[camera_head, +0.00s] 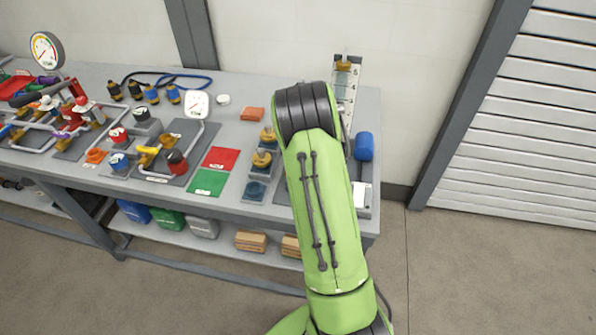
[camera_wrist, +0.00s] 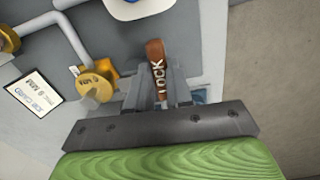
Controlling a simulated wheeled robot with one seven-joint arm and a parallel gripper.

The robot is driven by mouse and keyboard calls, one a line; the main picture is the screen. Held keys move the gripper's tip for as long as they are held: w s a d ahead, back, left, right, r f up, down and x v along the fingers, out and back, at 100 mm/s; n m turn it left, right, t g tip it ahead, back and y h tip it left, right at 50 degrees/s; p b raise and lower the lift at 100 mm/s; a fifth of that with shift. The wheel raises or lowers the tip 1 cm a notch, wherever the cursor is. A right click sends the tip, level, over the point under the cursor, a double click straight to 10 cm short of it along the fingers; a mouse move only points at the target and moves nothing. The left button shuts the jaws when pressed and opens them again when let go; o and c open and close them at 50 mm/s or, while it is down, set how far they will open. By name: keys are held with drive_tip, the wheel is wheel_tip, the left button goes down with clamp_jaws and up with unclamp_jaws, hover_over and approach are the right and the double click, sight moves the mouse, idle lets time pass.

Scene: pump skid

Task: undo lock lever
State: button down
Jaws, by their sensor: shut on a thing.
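The lock lever (camera_wrist: 156,52) is a brown-orange handle marked LOCK in white letters, upright in the wrist view. My gripper (camera_wrist: 158,80) has its grey jaws closed on the lever, one on each side of it. The lower end of the lever and its pivot are hidden behind the jaws. In the head view my green arm reaches over the right end of the bench and hides the lever and the gripper.
In the wrist view, a brass piece (camera_wrist: 95,82) and a white card (camera_wrist: 34,92) are left of the jaws. In the head view, a blue cylinder (camera_head: 364,146) stands right of my arm on the bench (camera_head: 232,120). Gauges, valves and red and green mats (camera_head: 208,182) fill the left.

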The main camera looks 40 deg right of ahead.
drive_tip(key=shift+w+r+n, duration=0.1)
drive_tip(key=shift+n, duration=0.3)
drive_tip(key=c, duration=1)
unclamp_jaws()
wheel_tip(320, 180, up, 16)
drive_tip(key=p, duration=0.2)
drive_tip(key=shift+p, duration=0.3)
